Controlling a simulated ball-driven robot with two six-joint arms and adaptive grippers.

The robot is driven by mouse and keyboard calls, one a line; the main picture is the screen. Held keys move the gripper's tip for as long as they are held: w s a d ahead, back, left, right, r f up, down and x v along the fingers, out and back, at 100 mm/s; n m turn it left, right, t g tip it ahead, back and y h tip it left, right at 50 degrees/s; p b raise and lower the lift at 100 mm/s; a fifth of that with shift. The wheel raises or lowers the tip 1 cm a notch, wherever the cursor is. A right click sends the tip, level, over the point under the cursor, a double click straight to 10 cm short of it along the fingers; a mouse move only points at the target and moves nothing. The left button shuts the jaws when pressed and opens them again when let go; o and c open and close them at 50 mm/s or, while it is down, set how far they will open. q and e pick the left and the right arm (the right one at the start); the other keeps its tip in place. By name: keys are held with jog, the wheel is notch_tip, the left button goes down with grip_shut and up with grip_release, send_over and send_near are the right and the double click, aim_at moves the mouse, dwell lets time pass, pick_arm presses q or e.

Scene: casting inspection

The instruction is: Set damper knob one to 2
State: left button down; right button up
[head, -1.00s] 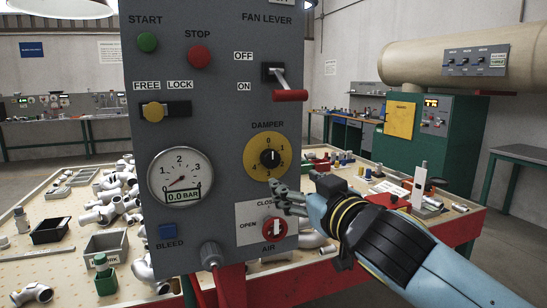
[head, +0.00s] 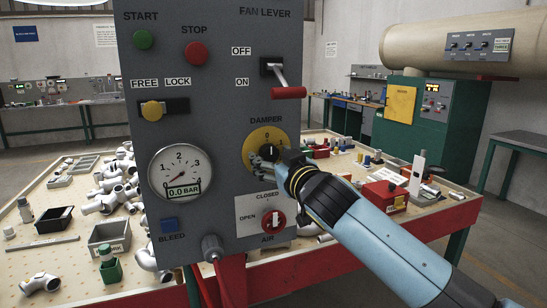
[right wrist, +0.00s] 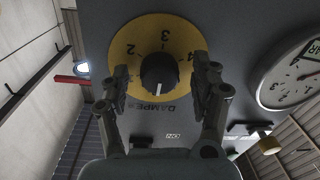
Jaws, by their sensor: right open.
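The damper knob (head: 270,147) is black on a round yellow dial (head: 258,136), under the DAMPER label on the grey panel. Its white mark points up at 0. In the right wrist view the knob (right wrist: 160,70) shows whole, with its white mark toward the DAMPER lettering and the 2, 3 and 4 of the dial (right wrist: 165,25) visible. My right gripper (head: 262,165) is at the dial's lower part and hides some of it. In the right wrist view its open fingers (right wrist: 162,78) stand one on each side of the knob, apart from it. My left gripper is out of view.
On the panel, the fan lever (head: 289,92) sticks out above the dial and the red air valve (head: 272,220) sits below. The pressure gauge (head: 180,173) is left of the dial. A table (head: 60,262) with pipe fittings stands behind.

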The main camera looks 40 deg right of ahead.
jog(key=c, duration=1.2)
jog(key=shift+f+m+b, duration=0.15)
jog(key=shift+m+b, duration=0.45)
jog(key=shift+b, duration=0.3)
jog(key=m+b, duration=0.7)
jog(key=m, duration=0.1)
jog(key=shift+a, duration=0.15)
jog(key=m+b, duration=0.3)
jog(key=shift+m+h, duration=0.3)
jog(key=shift+m, duration=0.1)
jog(key=m+b, duration=0.2)
jog(key=m, duration=0.1)
jog(key=shift+a+m, duration=0.1)
jog(key=shift+m, duration=0.3)
jog(key=m, duration=0.2)
jog(key=m+b, duration=0.1)
jog(key=shift+r+m+h+b, duration=0.2)
jog(key=shift+m+h+b, duration=0.1)
jog(key=shift+m, duration=0.1)
jog(key=shift+r+m+b, duration=0.1)
jog(key=shift+m+b, duration=0.65)
jog(key=shift+m, duration=1.25)
